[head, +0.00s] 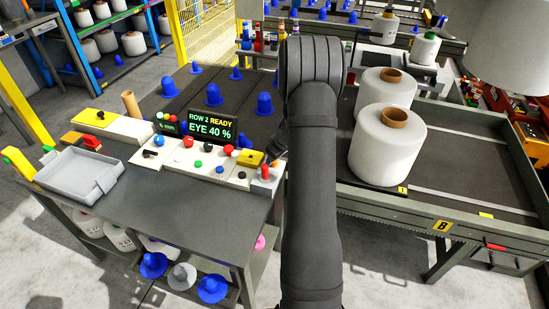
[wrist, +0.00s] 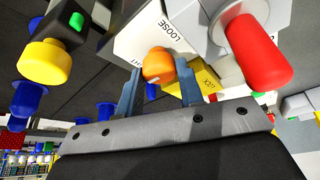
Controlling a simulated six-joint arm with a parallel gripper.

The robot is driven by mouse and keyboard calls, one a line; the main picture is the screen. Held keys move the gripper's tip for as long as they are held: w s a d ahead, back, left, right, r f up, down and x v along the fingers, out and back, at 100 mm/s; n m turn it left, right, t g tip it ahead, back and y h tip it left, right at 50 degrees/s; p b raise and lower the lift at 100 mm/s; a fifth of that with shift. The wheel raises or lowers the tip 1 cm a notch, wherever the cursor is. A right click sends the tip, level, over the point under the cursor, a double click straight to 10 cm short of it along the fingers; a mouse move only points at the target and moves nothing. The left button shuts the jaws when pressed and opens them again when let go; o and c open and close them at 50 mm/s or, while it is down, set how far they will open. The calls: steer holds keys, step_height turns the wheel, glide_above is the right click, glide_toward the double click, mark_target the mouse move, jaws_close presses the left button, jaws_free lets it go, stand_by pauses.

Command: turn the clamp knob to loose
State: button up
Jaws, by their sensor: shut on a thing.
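In the wrist view the clamp knob (wrist: 158,63) is a small orange-brown rounded knob beside a white plate marked LOOSE (wrist: 178,30) and a yellow plate with partly covered lettering (wrist: 206,80). My gripper (wrist: 161,76) has one grey finger on each side of the knob and is shut on it. I cannot tell which marking the knob points to. In the head view my arm comes down over the right end of the control panel (head: 205,163), and the knob cannot be made out there.
A large red knob (wrist: 257,52) stands close right of my fingers, and a yellow button (wrist: 45,62) is at the left. White bobbins (head: 387,148) stand on the conveyor to the right. A grey tray (head: 80,172) lies left.

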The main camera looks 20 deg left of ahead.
steer(key=m+t+h, duration=0.1)
steer(key=m, duration=0.5)
steer(key=shift+s+a+m+t+h, duration=0.15)
steer(key=shift+m+t+h, duration=0.25)
steer(key=m+h, duration=0.1)
steer(key=m, duration=0.2)
steer(key=m+h, duration=0.1)
steer(key=m, duration=0.2)
steer(key=shift+a+m+t, duration=0.15)
steer(key=shift+m+t, duration=0.15)
steer(key=shift+t, duration=0.1)
steer(key=m+h, duration=0.1)
steer(key=m, duration=0.1)
steer(key=m+h, duration=0.1)
steer(key=m, duration=0.2)
steer(key=shift+a+g, duration=0.15)
steer(key=shift+g, duration=0.15)
steer(key=shift+a+m+g+h, duration=0.1)
steer(key=shift+m+g+h, duration=0.25)
steer(key=shift+m, duration=0.85)
steer(key=shift+m+g+h, duration=0.25)
steer(key=shift+m+h, duration=0.2)
steer(key=shift+m, duration=0.75)
steer(key=o, duration=1)
steer(key=shift+c, duration=0.2)
